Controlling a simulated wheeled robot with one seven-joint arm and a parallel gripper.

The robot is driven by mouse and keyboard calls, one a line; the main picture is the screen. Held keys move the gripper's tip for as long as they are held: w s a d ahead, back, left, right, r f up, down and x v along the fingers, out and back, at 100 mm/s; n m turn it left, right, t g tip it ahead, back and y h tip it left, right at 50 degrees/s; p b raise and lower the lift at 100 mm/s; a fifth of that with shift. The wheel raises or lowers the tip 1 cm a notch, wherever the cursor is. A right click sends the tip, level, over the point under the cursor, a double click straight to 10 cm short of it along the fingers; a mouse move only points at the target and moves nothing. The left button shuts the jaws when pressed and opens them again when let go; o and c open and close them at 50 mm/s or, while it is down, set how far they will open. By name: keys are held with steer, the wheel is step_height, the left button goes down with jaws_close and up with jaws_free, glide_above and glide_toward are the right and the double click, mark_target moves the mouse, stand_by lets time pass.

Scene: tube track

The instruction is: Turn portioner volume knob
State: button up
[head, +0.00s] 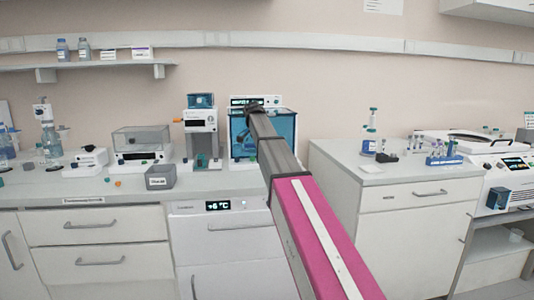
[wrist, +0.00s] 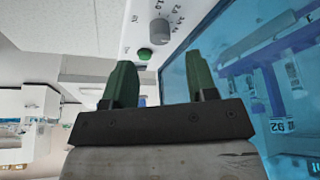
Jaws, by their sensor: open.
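The portioner volume knob (wrist: 160,31) is a grey round knob on a white panel with printed numbers, at the top of the wrist view. A green button (wrist: 145,53) sits on the same panel near it. My gripper (wrist: 158,60) is open and empty, with its two green fingers pointing at the panel. The knob shows beyond the fingertips, roughly in line with the gap between them and apart from them. In the head view my gripper (head: 254,106) is in front of the white top panel of the blue-windowed portioner (head: 284,126); the knob cannot be made out there.
The portioner's blue window (wrist: 285,75) is close on the right of my gripper in the wrist view. A white device (head: 201,121) stands just left of the portioner. A grey box (head: 160,177) sits at the counter front. Bottles and tubes stand on the right counter (head: 385,168).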

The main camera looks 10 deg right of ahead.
steer(key=shift+v, duration=0.85)
steer(key=s+d+r+n+t+y, duration=0.25)
steer(key=d+n+y, duration=0.3)
steer(key=n, duration=1.25)
steer(key=shift+g+y, duration=0.35)
steer(key=x, duration=1)
steer(key=shift+w+a+f, duration=0.15)
steer(key=shift+w+a, duration=0.1)
steer(key=shift+a, duration=0.05)
steer(key=c, duration=0.9)
